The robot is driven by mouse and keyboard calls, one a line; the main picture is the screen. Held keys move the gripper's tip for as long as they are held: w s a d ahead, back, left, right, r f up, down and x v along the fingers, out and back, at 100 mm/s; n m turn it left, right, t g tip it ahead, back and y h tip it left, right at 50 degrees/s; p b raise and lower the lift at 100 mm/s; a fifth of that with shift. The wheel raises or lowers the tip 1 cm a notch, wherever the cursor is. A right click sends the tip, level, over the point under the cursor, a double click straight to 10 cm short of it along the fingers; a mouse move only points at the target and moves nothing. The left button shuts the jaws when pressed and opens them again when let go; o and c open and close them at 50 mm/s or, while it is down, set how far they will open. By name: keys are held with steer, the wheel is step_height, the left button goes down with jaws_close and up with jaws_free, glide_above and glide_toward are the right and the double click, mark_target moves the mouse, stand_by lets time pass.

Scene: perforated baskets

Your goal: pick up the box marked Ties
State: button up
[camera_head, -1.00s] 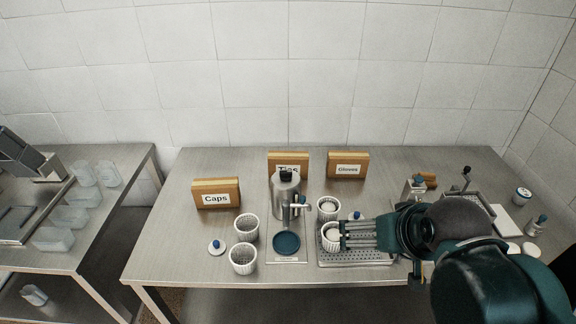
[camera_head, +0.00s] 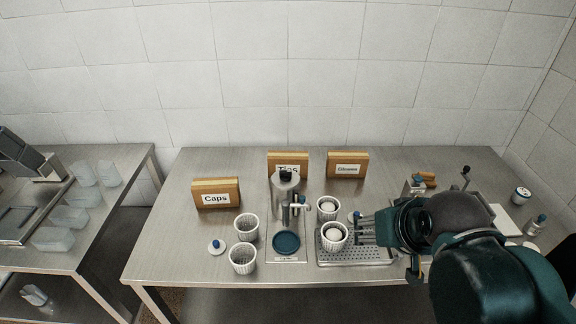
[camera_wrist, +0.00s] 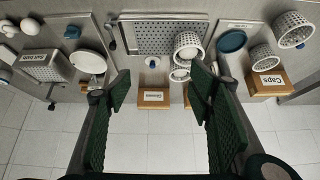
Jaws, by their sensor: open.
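The Ties box (camera_head: 288,160) stands upright at the back middle of the table, brown with a white label. The metal press in front of it hides part of the label. In the wrist view only a sliver of a brown box shows behind the right finger, and I cannot tell its label. My gripper (camera_head: 366,230) is over the perforated tray at the right, well to the right of and nearer than the Ties box. In the wrist view my gripper (camera_wrist: 160,95) has its two green fingers wide apart with nothing between them.
The Caps box (camera_head: 216,193) is left and the Gloves box (camera_head: 347,165) right of the Ties box. The metal press (camera_head: 286,195) stands in front of it. White perforated baskets (camera_head: 247,227) stand around the press. The perforated tray (camera_head: 355,258) lies under my gripper.

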steer(key=w+a+r+m+g+p, duration=0.1)
steer(key=w+a+r+m+p, duration=0.15)
steer(key=w, duration=0.45)
steer(key=w+a+r+m+g+p, duration=0.1)
steer(key=w+r+m, duration=0.25)
steer(key=w, duration=0.35)
steer(key=m+g+p, duration=0.3)
steer(key=m+p, duration=0.2)
steer(key=m, duration=0.3)
glide_above(288, 155)
steer(key=s+d, duration=0.7)
steer(key=s, duration=0.2)
step_height(288, 155, down, 6)
steer(key=w+a+f+m+p, duration=0.1)
steer(key=w+a+f, duration=0.1)
steer(key=w+f, duration=0.1)
steer(key=w+a+f+m+g, duration=0.1)
steer(key=w+a+f, duration=0.1)
steer(key=f, duration=0.2)
steer(key=w+a+f+m+p, duration=0.1)
steer(key=w+a+f, duration=0.1)
steer(key=w+f, duration=0.1)
steer(key=shift+w+a+f+m+g+p, duration=0.25)
steer(key=shift+w+a+m+g+p, duration=0.05)
steer(key=shift+w+m+g+p, duration=0.1)
steer(key=shift+w+a+f, duration=0.25)
steer(key=shift+a+f, duration=0.05)
steer(key=shift+f, duration=0.3)
steer(key=shift+f, duration=1.3)
steer(key=shift+f, duration=0.1)
